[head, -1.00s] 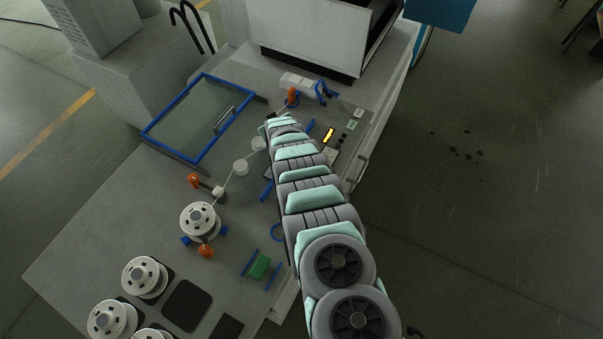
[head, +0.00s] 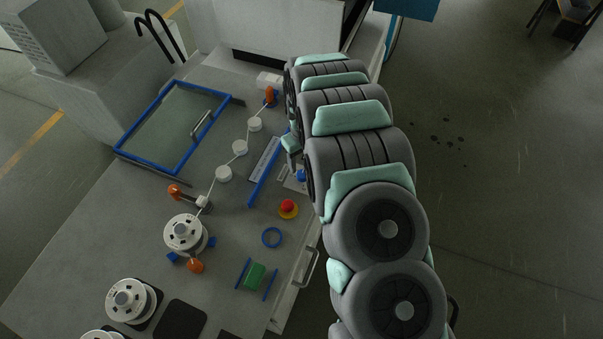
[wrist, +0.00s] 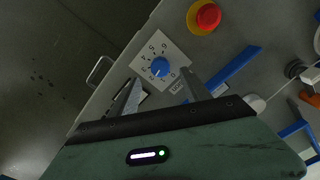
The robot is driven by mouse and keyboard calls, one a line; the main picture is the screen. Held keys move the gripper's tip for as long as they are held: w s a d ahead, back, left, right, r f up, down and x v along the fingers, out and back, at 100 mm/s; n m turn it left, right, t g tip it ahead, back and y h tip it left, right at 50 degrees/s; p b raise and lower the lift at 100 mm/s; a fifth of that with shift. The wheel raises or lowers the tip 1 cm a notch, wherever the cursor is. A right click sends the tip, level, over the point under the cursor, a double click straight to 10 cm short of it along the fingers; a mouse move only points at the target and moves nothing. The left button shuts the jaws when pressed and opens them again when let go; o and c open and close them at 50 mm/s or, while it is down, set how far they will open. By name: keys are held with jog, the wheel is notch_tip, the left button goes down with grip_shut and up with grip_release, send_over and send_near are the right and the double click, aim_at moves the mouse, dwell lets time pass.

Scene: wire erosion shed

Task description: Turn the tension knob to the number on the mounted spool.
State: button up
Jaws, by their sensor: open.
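The tension knob (wrist: 160,67) is a blue dial on a white plate (wrist: 148,52) with digits around it, too small to read surely. In the wrist view my gripper (wrist: 160,78) is open, with one finger on either side of the knob's near side; I cannot tell whether they touch it. In the head view part of the blue knob (head: 301,175) shows beside my arm, which hides most of the gripper. The mounted spool (head: 184,233) is white, with wire running from it; its number is not legible.
A red and yellow button (head: 288,208) sits near the knob, and also shows in the wrist view (wrist: 205,16). A blue-edged bar (head: 264,172) lies beside the knob. Guide rollers (head: 240,148) carry the wire. A loose spool (head: 130,299) stands at lower left.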

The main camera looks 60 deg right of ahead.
aim_at(303, 174)
jog(key=shift+f+p, duration=0.5)
jog(key=shift+f, duration=2.85)
jog(key=shift+c, duration=0.6)
grip_shut()
